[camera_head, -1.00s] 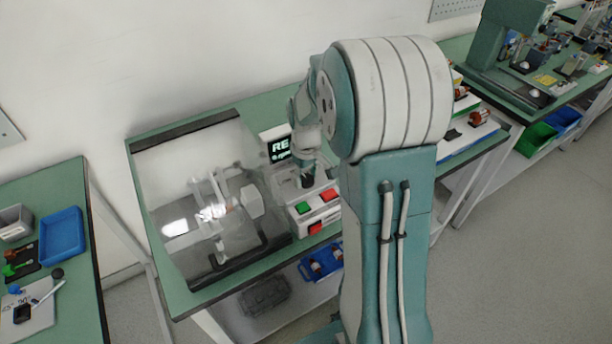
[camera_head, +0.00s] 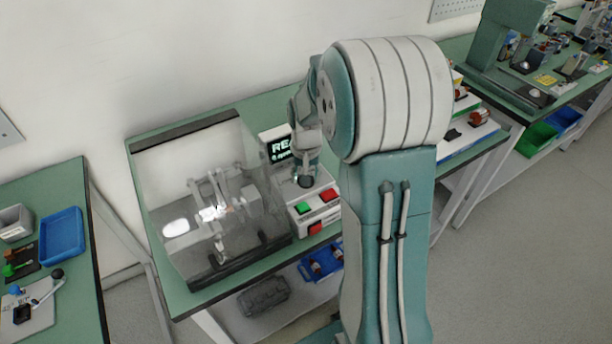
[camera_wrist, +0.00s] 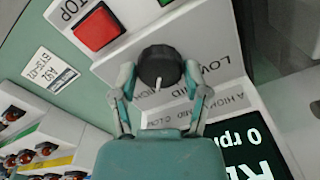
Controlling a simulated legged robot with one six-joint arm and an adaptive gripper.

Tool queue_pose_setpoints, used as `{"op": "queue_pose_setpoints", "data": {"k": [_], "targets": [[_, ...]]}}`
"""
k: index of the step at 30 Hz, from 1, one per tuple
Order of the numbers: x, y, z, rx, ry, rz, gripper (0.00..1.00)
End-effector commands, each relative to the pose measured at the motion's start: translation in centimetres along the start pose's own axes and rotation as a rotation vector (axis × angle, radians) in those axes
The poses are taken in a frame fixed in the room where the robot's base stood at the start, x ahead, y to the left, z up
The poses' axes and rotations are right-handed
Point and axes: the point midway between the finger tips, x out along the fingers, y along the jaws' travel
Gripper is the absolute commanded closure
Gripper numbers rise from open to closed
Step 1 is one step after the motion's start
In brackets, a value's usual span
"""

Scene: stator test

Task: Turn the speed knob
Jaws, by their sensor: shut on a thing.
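The speed knob (camera_wrist: 160,64) is black and round with a white pointer mark, on the pale sloped panel in the wrist view. The mark points down in that picture, towards my gripper's palm. My gripper (camera_wrist: 160,74) has one finger on each side of the knob and is shut on it. In the head view, the knob (camera_head: 306,181) is a dark disc below my gripper (camera_head: 306,172), partly hidden by it. Small lettering, including LOW, surrounds the knob; some is covered by my fingers.
A red STOP button (camera_wrist: 97,29) is beside the knob. The dark display (camera_wrist: 245,150) shows 0 rpm. A green button (camera_head: 303,208) and red buttons sit on the panel front. A clear guard (camera_head: 170,150) covers the rig to the left.

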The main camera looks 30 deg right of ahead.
Motion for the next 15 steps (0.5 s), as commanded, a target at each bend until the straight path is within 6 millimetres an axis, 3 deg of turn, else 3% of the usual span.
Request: {"op": "queue_pose_setpoints", "data": {"k": [15], "targets": [[0.35,-0.01,0.34,0.190,-0.013,0.003,0.87]]}}
